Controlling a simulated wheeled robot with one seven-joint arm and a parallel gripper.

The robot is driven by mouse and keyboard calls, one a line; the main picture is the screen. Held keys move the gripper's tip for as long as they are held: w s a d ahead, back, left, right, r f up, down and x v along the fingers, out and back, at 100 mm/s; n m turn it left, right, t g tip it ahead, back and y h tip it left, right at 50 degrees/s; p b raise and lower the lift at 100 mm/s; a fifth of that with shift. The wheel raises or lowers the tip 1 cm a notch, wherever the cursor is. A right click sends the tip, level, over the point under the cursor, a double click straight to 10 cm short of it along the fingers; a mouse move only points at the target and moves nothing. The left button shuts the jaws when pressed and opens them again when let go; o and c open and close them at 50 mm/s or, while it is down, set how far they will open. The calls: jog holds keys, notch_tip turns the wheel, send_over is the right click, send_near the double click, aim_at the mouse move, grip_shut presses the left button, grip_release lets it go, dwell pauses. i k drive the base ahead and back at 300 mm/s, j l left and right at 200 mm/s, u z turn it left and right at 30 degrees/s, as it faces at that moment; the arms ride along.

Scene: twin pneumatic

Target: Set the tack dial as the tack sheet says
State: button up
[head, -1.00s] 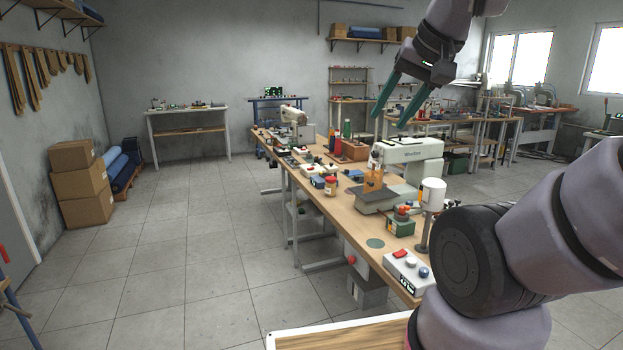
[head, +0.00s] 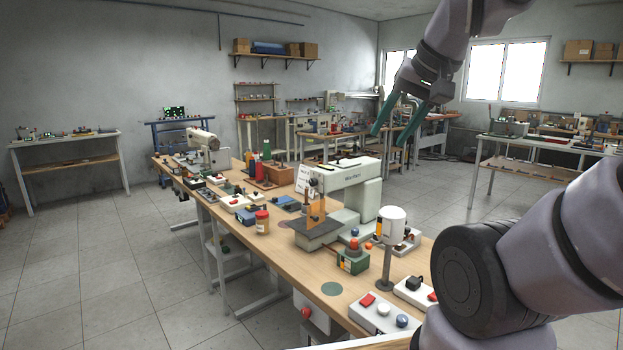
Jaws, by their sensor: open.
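My gripper (head: 391,134) hangs at the upper right of the head view, its two teal fingers apart and empty. It appears well above the floor and is not touching anything. A cream sewing machine (head: 349,178) stands on the long wooden workbench (head: 262,262). A white sheet with print (head: 303,181) stands partly hidden behind the machine; I cannot tell if it is the tack sheet. I cannot make out the tack dial among the small devices on the bench.
A control box with red, white and blue buttons (head: 382,314) sits at the bench's near end. A white cylinder on a post (head: 391,225) and a green box with an orange-red top (head: 352,260) stand nearby. Open tiled floor (head: 95,262) lies to the left.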

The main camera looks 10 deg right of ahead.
aim_at(313, 182)
jog(key=j+z, duration=0.3)
jog(key=j, duration=0.9)
jog(key=i+j+z, duration=0.2)
jog(key=j, duration=0.25)
jog(key=i+j+z, duration=0.2)
jog(key=j, duration=0.3)
jog(key=i+j+z, duration=0.2)
jog(key=j, duration=0.3)
jog(key=j+z, duration=0.2)
jog(key=j, duration=0.35)
jog(key=i+j+z, duration=0.2)
jog(key=j, duration=0.35)
jog(key=k+j+z, duration=0.1)
jog(key=j+z, duration=0.25)
jog(key=k+j+z, duration=0.15)
jog(key=j+z, duration=0.15)
jog(key=j, duration=0.15)
